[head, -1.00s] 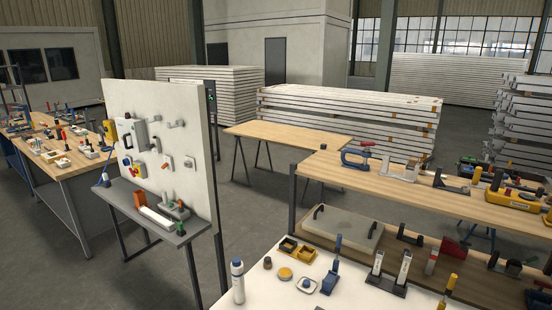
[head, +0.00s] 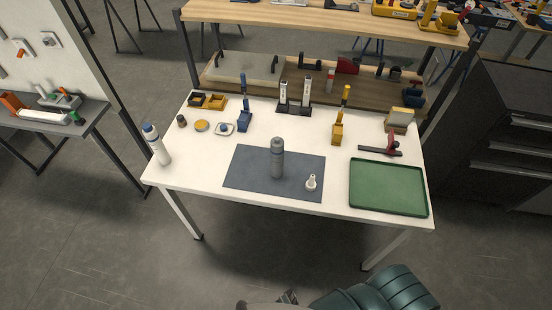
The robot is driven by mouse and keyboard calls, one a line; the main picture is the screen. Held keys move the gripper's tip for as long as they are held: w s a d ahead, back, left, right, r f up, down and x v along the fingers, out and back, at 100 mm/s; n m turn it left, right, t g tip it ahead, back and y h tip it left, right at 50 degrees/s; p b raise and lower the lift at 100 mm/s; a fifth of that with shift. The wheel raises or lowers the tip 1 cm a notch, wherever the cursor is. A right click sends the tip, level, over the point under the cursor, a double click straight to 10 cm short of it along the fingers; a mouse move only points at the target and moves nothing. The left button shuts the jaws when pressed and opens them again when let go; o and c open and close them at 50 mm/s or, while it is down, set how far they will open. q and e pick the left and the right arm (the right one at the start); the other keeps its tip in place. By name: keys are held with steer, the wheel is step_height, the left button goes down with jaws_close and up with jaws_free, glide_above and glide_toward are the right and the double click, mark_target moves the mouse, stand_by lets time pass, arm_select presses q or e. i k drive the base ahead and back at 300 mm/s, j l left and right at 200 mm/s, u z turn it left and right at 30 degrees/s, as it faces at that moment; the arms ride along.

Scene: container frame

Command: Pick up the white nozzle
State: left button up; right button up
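The white nozzle (head: 311,184) is small and stands upright on the right part of a dark grey mat (head: 250,180). The mat lies on a white table (head: 205,187). A grey bottle (head: 277,158) stands on the mat to the left of the nozzle. Nothing touches the nozzle. My dark teal arm shows at the bottom edge, well short of the table. A small dark part at its left end may be my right gripper (head: 288,298), mostly cut off, its fingers unclear. My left gripper is not in view.
A green tray (head: 388,188) lies right of the mat. A white bottle (head: 156,146) stands at the table's left edge. Clamps, a yellow lid (head: 201,126) and yellow bins (head: 208,102) line the back, below a wooden shelf (head: 330,15). The front edge is clear.

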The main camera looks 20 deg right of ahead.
mark_target(310, 185)
steer(key=l+z, duration=0.1)
steer(key=z, duration=1.05)
steer(key=k+l, duration=0.05)
